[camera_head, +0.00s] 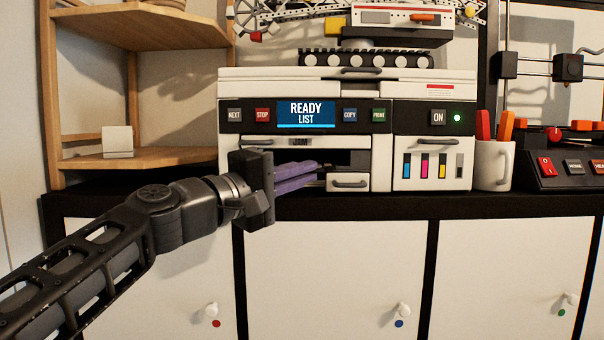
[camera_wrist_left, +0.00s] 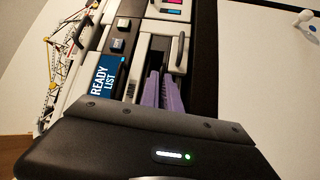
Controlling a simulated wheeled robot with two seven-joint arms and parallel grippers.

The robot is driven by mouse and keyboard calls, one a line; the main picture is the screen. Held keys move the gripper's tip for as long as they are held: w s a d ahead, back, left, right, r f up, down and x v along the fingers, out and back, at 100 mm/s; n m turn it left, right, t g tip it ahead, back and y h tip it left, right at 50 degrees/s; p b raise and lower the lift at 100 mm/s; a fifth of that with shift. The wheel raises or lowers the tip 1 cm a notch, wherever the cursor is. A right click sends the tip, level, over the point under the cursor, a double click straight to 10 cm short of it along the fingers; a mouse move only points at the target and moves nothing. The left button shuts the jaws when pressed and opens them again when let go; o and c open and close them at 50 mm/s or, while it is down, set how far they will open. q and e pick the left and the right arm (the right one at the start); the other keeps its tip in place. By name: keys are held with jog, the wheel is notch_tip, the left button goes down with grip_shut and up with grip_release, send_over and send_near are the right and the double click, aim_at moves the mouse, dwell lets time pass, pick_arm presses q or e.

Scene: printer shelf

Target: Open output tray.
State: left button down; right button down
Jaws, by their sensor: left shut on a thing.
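The white and black printer (camera_head: 346,90) stands on the dark shelf top, its screen reading "READY LIST". Below the panel marked "JAM" is a dark open slot (camera_head: 352,158), where the output tray sits; the tray's edge is hidden by my fingers. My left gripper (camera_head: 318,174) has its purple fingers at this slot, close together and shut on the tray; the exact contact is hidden. In the left wrist view the purple fingers (camera_wrist_left: 164,88) reach to the printer's front, beside a drawer with a grey handle (camera_wrist_left: 179,49). My right gripper is not in view.
Just right of the fingers is the drawer handle (camera_head: 350,183). An ink cartridge panel (camera_head: 433,165) and a white mug with orange-handled things (camera_head: 493,165) stand farther right. A wooden shelf (camera_head: 150,157) is at left. White cabinet doors (camera_head: 330,270) lie below.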

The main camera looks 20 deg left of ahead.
pick_arm(q)
jog(key=s+d+b, duration=0.2)
jog(key=s+b, duration=0.1)
jog(key=s, duration=0.7)
jog(key=shift+s+d, duration=0.15)
jog(key=shift+d, duration=0.2)
jog(key=c, duration=1.6)
grip_release()
